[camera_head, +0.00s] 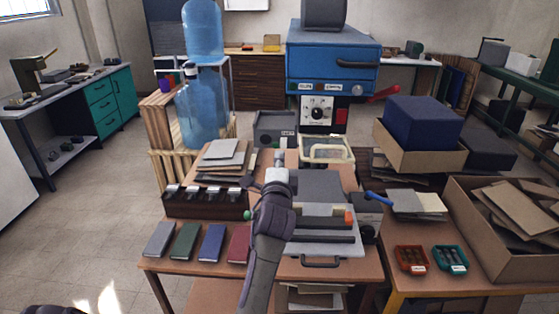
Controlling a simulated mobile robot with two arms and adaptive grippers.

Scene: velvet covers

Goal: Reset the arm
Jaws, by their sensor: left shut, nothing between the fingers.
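My left arm reaches up from the bottom middle, over the wooden worktable (205,274). My arm hides part of the table and of the machine's left side. My right gripper is not in view.
Grey, green, blue and red books (212,243) lie in a row at the table's front left. Blue water bottles (203,113) stand behind. Red (411,260) and teal (450,259) trays and an open carton (490,245) are on the right table.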

